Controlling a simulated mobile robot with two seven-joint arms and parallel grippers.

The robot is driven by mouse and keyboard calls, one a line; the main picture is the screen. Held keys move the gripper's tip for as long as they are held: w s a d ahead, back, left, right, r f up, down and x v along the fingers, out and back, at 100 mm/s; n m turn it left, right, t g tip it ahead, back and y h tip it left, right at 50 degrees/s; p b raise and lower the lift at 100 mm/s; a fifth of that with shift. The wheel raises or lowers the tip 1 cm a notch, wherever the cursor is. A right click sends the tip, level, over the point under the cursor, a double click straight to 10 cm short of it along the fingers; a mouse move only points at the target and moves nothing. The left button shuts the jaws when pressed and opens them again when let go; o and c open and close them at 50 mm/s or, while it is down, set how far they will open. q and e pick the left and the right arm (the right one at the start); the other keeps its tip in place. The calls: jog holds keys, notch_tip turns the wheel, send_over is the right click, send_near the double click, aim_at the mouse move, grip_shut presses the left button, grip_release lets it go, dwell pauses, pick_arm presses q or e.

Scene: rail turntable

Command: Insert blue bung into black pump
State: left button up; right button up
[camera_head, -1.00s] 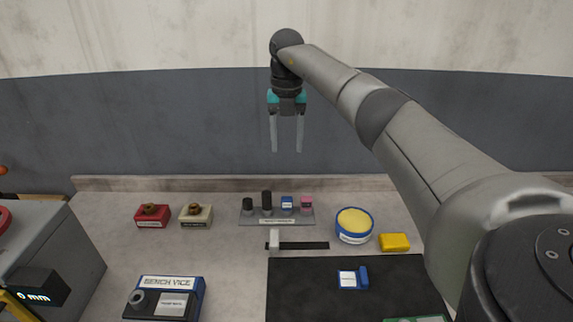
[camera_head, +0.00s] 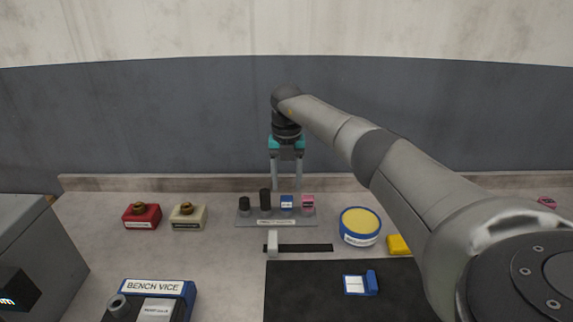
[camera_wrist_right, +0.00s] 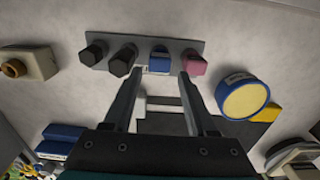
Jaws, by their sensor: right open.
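A small blue block (camera_head: 287,202), likely the blue bung, stands in a grey rack (camera_head: 244,221) at the back of the bench. Two black pegs stand left of it and a pink block right of it. My right gripper (camera_head: 286,188) is open and empty, pointing down above the rack. In the right wrist view its fingers (camera_wrist_right: 159,78) spread toward the blue block (camera_wrist_right: 160,60), one either side of it in the picture. I cannot tell which thing is the black pump; no label reading that is legible. My left gripper is not in view.
A red block (camera_head: 142,217) and a cream block (camera_head: 188,218) sit left of the rack. A round blue tub (camera_head: 360,227) and a yellow block (camera_head: 398,245) sit right. A black mat (camera_head: 310,300) holds a blue labelled part (camera_head: 360,284). The bench vice (camera_head: 150,300) is front left.

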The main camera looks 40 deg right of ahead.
aim_at(287, 197)
notch_tip(287, 197, down, 6)
jog(key=shift+b, duration=0.45)
grip_shut()
dwell(0.8)
